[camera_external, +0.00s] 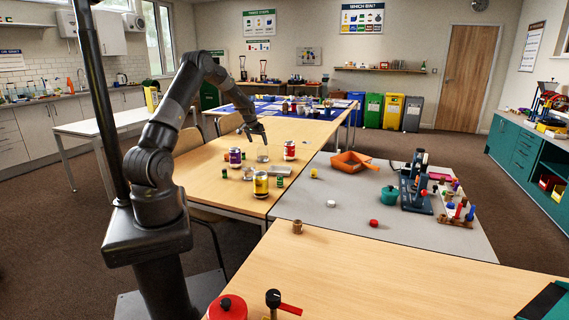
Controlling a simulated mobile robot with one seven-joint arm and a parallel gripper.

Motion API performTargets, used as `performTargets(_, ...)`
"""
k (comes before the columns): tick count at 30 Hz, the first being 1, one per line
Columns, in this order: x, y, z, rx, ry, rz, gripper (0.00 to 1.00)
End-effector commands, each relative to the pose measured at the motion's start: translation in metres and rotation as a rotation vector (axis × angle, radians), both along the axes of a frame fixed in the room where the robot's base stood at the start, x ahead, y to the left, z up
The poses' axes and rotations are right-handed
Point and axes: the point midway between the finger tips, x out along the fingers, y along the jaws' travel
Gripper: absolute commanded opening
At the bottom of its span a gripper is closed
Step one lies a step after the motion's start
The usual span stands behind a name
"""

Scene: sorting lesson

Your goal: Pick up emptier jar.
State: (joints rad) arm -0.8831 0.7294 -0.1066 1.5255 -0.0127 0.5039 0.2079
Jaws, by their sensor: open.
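Several small jars stand on the near wooden table (215,183). One is a purple-banded jar (235,158), one a red-and-white jar (289,150), and one a yellow-labelled jar (260,184) nearer the table's front edge. I cannot tell from here how full each one is. My gripper (254,139) is open and empty. It hangs above the table between the purple-banded jar and the red-and-white jar. A small pale, low object (263,157) sits on the table just below it; I cannot tell what it is.
Small green items (279,181) and a grey tray (279,170) lie among the jars. The grey mat (320,225) to the right holds an orange dustpan-like tray (350,164), a teal pot (389,196) and a blue stand (415,190).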

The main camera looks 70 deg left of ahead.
Motion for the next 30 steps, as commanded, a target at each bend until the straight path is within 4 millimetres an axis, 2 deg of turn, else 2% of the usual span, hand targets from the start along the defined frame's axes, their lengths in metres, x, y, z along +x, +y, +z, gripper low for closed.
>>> performTargets(9, 0.014, 0.01, -0.042, -0.001, 0.0, -0.001, 0.87)
performTargets(16, 0.02, 0.013, -0.055, 0.0, 0.001, -0.001, 0.87)
performTargets(25, 0.034, 0.023, -0.088, -0.002, 0.001, 0.0, 0.87)
performTargets(30, 0.037, 0.025, -0.094, 0.0, -0.001, 0.0, 0.87)
